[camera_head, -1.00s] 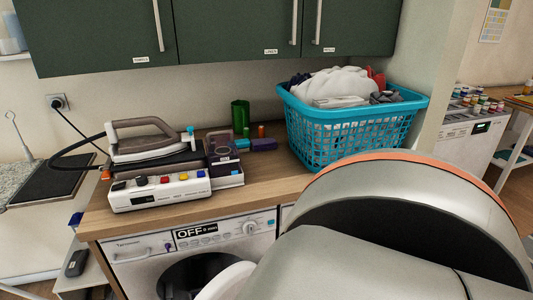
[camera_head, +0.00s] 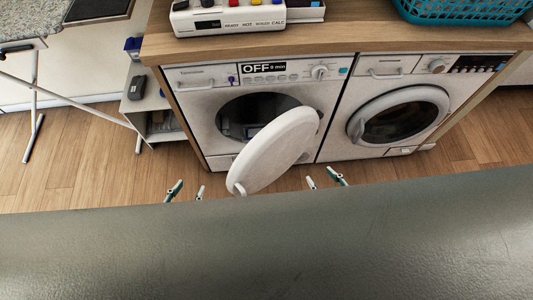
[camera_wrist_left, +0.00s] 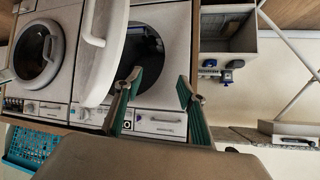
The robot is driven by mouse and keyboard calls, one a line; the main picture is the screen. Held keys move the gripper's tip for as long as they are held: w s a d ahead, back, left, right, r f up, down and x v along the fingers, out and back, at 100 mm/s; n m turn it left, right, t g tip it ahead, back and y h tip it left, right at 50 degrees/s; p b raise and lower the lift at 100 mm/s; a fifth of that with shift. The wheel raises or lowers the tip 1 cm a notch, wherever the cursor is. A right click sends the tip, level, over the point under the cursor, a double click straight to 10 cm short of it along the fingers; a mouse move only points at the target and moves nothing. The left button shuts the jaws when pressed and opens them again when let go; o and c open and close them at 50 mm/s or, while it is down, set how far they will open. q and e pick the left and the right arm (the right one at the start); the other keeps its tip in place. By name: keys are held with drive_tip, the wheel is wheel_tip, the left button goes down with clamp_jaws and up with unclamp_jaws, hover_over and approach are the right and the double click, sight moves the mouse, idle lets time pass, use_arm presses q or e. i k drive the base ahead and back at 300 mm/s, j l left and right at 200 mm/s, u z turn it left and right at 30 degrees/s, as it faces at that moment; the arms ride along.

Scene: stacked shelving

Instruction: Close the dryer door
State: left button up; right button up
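The dryer (camera_head: 203,133) is the left machine, with a panel reading OFF 0 min. Its round white door (camera_head: 275,152) stands open, swung out toward me, and part of the dark drum opening shows behind it. My left gripper (camera_head: 187,190) is open and empty, low in front of the dryer, left of the door's handle end. My right gripper (camera_head: 325,180) is open and empty, right of the door. In the left wrist view, the picture is upside down; the open door (camera_wrist_left: 105,60) with its handle is close beside the spread fingers of my left gripper (camera_wrist_left: 158,88).
A second machine (camera_head: 340,140) with a shut door stands to the right. The wooden counter (camera_head: 350,35) above bears the iron station base (camera_head: 230,20) and blue basket (camera_head: 460,10). A small shelf (camera_head: 160,120) stands left.

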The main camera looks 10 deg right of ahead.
sight(278, 145)
drive_tip(key=i+j+z, duration=0.1)
drive_tip(key=z, duration=0.4)
drive_tip(key=l+u, duration=0.1)
drive_tip(key=u, duration=0.65)
drive_tip(key=k+l+u, duration=0.1)
drive_tip(key=l+u, duration=0.3)
drive_tip(key=k+l+u, duration=0.2)
drive_tip(key=l+u, duration=0.15)
drive_tip(key=k+l+u, duration=0.1)
drive_tip(key=k+l, duration=0.15)
drive_tip(key=l, duration=0.25)
drive_tip(key=k+l, duration=0.25)
drive_tip(key=l, duration=0.2)
drive_tip(key=k+l+u, duration=0.15)
drive_tip(key=l, duration=0.3)
drive_tip(key=k, duration=0.1)
